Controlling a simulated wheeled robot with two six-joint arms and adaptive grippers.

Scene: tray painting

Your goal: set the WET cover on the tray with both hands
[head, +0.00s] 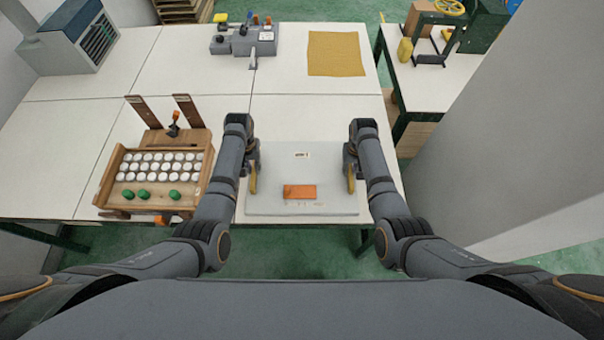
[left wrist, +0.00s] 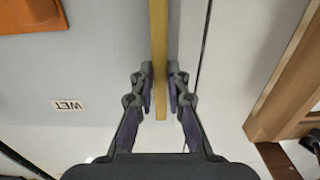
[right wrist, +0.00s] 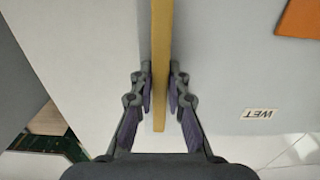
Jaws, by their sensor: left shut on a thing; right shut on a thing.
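The WET cover (head: 300,180) is a pale grey flat panel at the front middle of the table in the head view. It bears an orange patch (head: 300,192) and a small WET label (left wrist: 68,105). The label also shows in the right wrist view (right wrist: 259,114). My left gripper (head: 252,178) is shut on the yellow handle bar (left wrist: 159,60) at the cover's left side. My right gripper (head: 350,178) is shut on the yellow handle bar (right wrist: 161,60) at its right side. The tray is hidden or cannot be told apart beneath the cover.
A wooden rack (head: 112,190) with several white and green round pieces stands just left of my left arm. A yellow mat (head: 336,54) and a grey device (head: 253,42) lie at the back. The table between is clear.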

